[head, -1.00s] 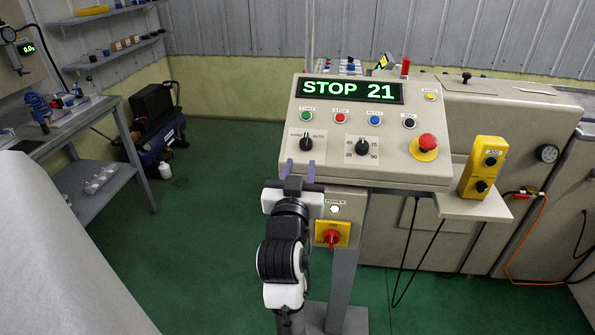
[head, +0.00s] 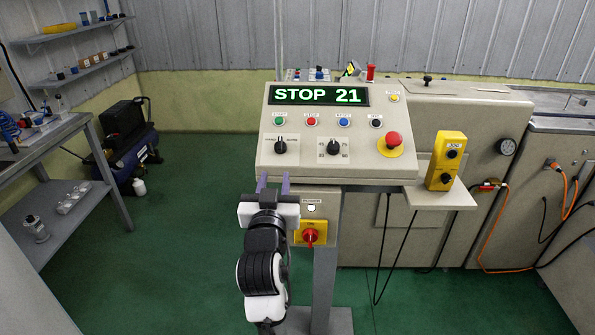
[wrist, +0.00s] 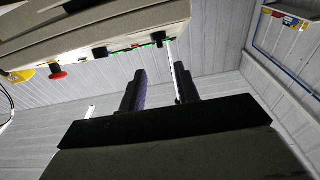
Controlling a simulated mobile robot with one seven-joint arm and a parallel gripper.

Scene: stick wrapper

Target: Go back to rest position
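My gripper (head: 272,184) is raised in front of the lower left of the control panel (head: 335,180) in the head view. Its two purple fingers point up and stand apart with nothing between them. In the wrist view, the fingers (wrist: 160,92) also show a gap, with the wall behind them and the panel's edge above to the left. The panel's display (head: 319,95) reads "STOP 21" in green. Whether the fingertips touch the panel is hard to tell, but a gap seems to show in the wrist view.
A red emergency button (head: 393,140) and a yellow jog box (head: 446,160) are at the panel's right. A red rotary switch (head: 310,235) sits below the panel, close to my arm. A workbench (head: 50,140) stands at left. The green floor (head: 180,240) between is clear.

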